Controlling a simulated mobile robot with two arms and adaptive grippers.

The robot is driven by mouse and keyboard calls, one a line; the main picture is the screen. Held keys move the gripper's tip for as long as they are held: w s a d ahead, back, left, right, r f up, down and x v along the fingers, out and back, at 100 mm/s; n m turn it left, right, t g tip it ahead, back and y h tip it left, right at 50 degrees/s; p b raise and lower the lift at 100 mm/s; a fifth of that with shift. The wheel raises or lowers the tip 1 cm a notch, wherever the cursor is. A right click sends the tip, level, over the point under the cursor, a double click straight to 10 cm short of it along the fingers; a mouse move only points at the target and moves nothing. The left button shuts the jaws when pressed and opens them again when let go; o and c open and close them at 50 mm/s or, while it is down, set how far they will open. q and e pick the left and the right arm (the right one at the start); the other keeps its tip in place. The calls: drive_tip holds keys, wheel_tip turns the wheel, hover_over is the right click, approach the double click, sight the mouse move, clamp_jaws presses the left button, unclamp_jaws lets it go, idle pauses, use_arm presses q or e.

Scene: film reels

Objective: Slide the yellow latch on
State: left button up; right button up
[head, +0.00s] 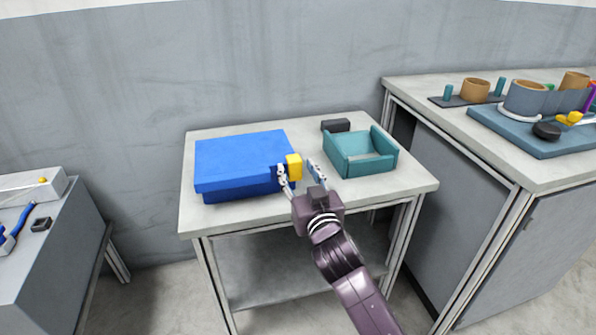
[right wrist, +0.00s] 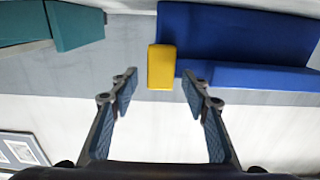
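The yellow latch (head: 294,167) is a small yellow block at the right end of the blue box (head: 245,158), which stands closed on the middle table. My right gripper (head: 302,168) is open, with its fingers on either side of the latch in the head view. In the right wrist view the yellow latch (right wrist: 161,66) lies ahead of the open fingertips (right wrist: 156,78), between them, and the blue box (right wrist: 240,35) is beside it. I cannot tell whether a finger touches the latch. My left gripper is not in view.
An open teal tray (head: 360,152) stands right of the box, with a small black block (head: 336,125) behind it. A grey side table (head: 50,230) is at the left. A bench (head: 450,120) at the right holds cylinders and a blue board (head: 540,135).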

drive_tip(key=v, duration=1.2)
